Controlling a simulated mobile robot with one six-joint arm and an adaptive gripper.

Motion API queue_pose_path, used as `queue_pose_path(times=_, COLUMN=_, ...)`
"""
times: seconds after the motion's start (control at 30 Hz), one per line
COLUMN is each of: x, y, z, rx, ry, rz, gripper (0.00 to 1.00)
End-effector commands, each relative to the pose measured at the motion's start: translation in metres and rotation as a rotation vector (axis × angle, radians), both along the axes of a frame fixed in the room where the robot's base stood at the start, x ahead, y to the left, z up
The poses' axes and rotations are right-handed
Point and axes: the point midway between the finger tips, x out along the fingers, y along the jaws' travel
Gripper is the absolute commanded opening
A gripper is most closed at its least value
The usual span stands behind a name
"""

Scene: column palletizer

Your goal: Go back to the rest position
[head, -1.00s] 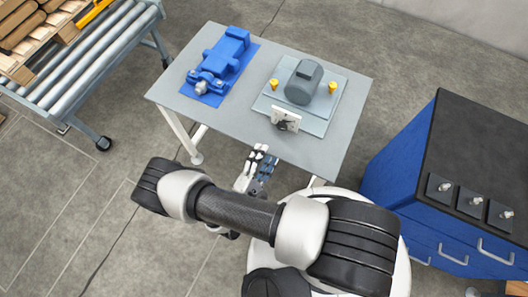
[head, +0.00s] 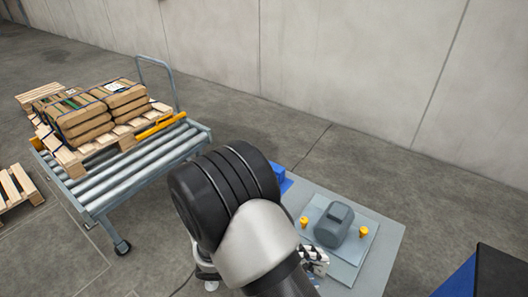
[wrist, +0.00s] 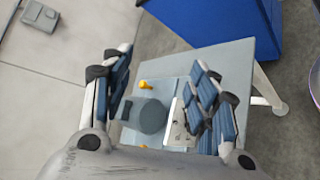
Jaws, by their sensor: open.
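My gripper (wrist: 161,100) is open in the wrist view, its two blue-padded fingers spread apart with nothing held between them. Beyond the fingers is the grey table (wrist: 235,62) with a grey motor (wrist: 152,116) on a plate and a yellow knob (wrist: 145,85). In the head view my arm covers much of the lower middle, and only a small part of my gripper (head: 315,262) shows at the near side of the motor (head: 333,226). The table (head: 385,245) stands at the lower right.
Another pallet (head: 18,187) lies on the floor at the left edge. A blue cabinet (head: 460,280) with a dark top is at the lower right. Open floor lies behind the table.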

Motion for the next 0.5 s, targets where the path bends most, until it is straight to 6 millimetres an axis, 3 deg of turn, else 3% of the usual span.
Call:
queue_pose_path(times=0.03, x=-0.004, y=-0.007, z=0.019, rx=0.064, ry=-0.006, rz=-0.063, gripper=0.54)
queue_pose_path(times=0.2, x=-0.026, y=-0.025, z=0.066, rx=0.277, ry=-0.007, rz=-0.227, gripper=0.54)
queue_pose_path(times=0.5, x=-0.072, y=-0.040, z=0.131, rx=0.693, ry=-0.098, rz=-0.388, gripper=0.54)
